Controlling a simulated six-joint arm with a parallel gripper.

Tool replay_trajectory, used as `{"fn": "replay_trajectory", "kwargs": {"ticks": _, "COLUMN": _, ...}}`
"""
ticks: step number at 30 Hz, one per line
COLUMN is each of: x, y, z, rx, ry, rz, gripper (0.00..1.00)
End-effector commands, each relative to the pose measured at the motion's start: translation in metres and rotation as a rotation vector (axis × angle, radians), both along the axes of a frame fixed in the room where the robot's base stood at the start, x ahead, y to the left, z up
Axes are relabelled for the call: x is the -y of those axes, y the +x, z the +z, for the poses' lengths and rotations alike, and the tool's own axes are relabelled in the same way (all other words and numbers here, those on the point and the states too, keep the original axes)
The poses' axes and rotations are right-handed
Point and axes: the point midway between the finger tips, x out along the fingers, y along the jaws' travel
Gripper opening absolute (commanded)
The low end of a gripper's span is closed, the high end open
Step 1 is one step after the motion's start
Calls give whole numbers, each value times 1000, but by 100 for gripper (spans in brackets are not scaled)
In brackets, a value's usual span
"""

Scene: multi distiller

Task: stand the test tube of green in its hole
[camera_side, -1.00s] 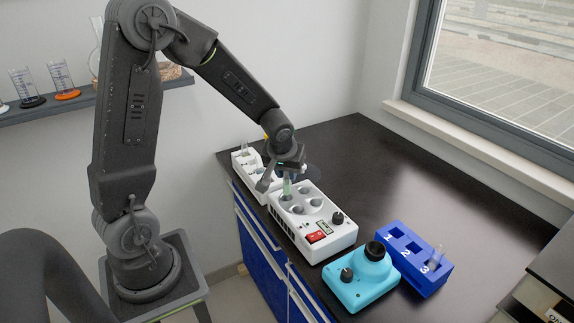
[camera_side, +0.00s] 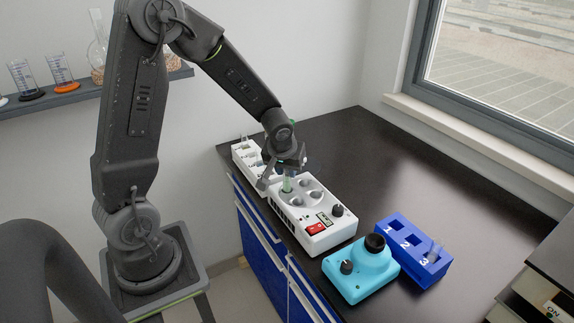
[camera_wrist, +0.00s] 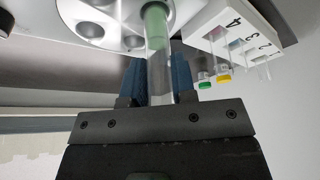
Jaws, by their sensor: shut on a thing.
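My gripper (camera_side: 290,165) is shut on a clear test tube with green liquid (camera_side: 287,184). In the wrist view, the blue-padded fingers (camera_wrist: 157,78) close on the tube from both sides, and its green end (camera_wrist: 155,18) points away from them. The tube is about upright at the left-end hole of the white device (camera_side: 318,229). This device also shows in the wrist view (camera_wrist: 100,12), with the green end at a round dark hole. I cannot tell how deep the tube is in.
A white numbered rack (camera_side: 241,156) with several tubes stands close behind my gripper. A turquoise device (camera_side: 358,277) and a blue numbered rack (camera_side: 405,249) with a glass vessel (camera_side: 437,249) stand to the front right. The black bench (camera_side: 400,180) is clear behind them.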

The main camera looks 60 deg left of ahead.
Motion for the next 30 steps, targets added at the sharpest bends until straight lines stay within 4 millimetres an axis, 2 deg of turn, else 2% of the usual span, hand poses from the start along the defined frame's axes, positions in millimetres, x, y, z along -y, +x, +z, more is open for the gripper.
{"fn": "replay_trajectory", "kwargs": {"ticks": 21, "x": 0, "y": 0, "z": -27, "rx": 0, "ry": 0, "rz": -1, "gripper": 2}}
{"fn": "replay_trajectory", "kwargs": {"ticks": 30, "x": 0, "y": 0, "z": -31, "rx": 2, "ry": 0, "rz": -2, "gripper": 2}}
